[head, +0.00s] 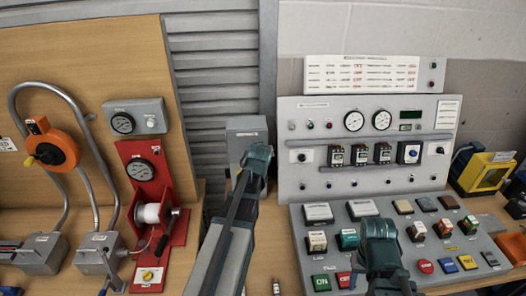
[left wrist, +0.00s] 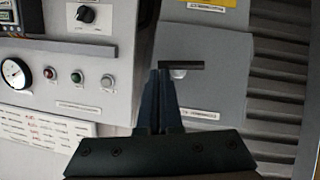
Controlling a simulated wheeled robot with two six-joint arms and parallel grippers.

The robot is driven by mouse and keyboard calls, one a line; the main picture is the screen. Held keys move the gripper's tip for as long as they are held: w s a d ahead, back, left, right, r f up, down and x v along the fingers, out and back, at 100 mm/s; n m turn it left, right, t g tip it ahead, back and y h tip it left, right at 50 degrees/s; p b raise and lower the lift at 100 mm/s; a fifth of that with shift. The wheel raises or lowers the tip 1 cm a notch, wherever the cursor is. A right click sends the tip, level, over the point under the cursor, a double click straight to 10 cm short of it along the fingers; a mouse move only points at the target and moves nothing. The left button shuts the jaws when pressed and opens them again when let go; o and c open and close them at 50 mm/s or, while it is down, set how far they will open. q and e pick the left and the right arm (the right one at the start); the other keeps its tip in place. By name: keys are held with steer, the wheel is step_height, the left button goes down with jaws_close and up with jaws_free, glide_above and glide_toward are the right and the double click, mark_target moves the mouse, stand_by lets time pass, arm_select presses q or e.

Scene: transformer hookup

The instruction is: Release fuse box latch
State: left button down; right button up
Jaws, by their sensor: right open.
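The grey fuse box (head: 247,126) stands left of the large control panel in the head view, partly hidden by my left arm. In the left wrist view its grey front (left wrist: 201,100) shows a short black latch bar (left wrist: 188,66) lying level beside a pale round spot. My left gripper (left wrist: 160,74) has its dark fingers close together, tips at the bar's left end; I cannot tell whether they touch it. In the head view my left gripper (head: 258,155) is in front of the box. My right gripper (head: 379,228) is open and empty above the button console.
The upright meter panel (head: 300,175) is right of the fuse box. A sloped button console (head: 300,235) lies below it. A red winch stand (head: 180,235) and an orange reel (head: 52,150) are on the left. A yellow box (head: 490,172) is far right.

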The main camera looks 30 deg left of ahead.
stand_by(0.5)
arm_select(q)
steer(key=w+r+p+v, duration=0.1)
steer(key=r+p+v, duration=0.1)
steer(key=p+v, duration=0.7)
steer(key=v, duration=0.3)
steer(key=shift+r, duration=0.35)
steer(key=shift+s+a, duration=0.1)
